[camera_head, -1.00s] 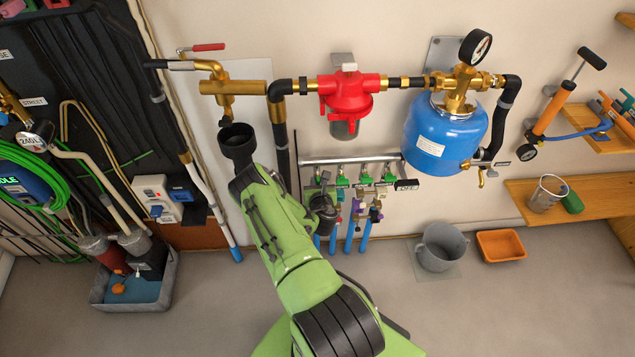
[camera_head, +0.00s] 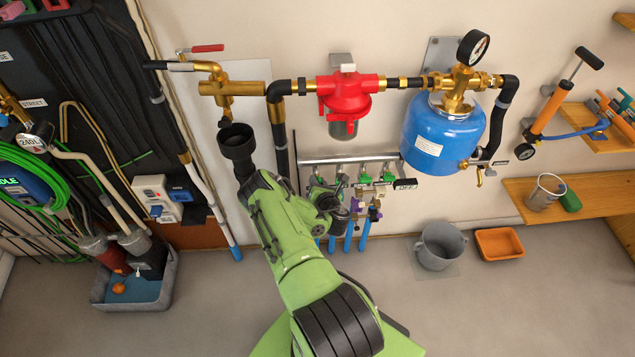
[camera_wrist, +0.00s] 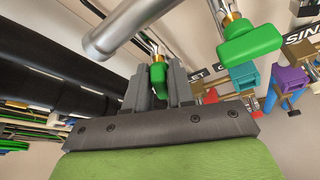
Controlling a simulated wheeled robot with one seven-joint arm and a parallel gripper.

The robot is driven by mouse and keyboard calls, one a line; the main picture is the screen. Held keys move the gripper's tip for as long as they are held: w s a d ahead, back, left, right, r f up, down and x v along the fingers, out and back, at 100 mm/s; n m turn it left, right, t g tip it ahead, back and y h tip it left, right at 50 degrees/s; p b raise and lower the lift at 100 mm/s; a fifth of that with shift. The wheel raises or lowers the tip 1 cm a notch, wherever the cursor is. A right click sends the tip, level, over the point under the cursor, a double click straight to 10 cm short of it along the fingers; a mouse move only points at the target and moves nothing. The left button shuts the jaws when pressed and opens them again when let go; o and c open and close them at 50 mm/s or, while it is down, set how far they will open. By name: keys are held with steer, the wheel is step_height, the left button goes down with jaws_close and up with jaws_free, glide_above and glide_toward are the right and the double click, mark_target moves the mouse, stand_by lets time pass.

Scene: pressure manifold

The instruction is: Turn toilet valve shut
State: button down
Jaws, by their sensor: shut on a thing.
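A row of green valve handles hangs under the grey manifold bar (camera_head: 350,159) on the wall. In the wrist view my gripper (camera_wrist: 159,82) is shut on the leftmost visible green handle (camera_wrist: 158,70), one finger on each side. A label ending in "LET" (camera_wrist: 194,88) shows beside it, partly hidden by my finger. In the head view my gripper (camera_head: 325,184) reaches the left end of the row, and my wrist hides the held handle.
Another green handle (camera_wrist: 250,42) hangs close to the right in the wrist view. Blue and purple clamps (camera_wrist: 290,82) sit below it near a "SINK" label (camera_wrist: 303,45). A blue tank (camera_head: 443,138) stands right of the bar, and a red filter (camera_head: 346,95) above it.

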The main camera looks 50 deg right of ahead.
steer(key=m+t, duration=0.1)
steer(key=m, duration=0.1)
steer(key=m+t+y+b, duration=0.1)
steer(key=m, duration=0.1)
steer(key=shift+s+d+f+m+t, duration=0.1)
steer(key=shift+m+t, duration=0.3)
steer(key=m+t+b, duration=0.2)
steer(key=m, duration=0.3)
stand_by(0.4)
steer(key=c, duration=1.1)
jaws_free()
steer(key=shift+c, duration=0.2)
steer(key=shift+f, duration=0.15)
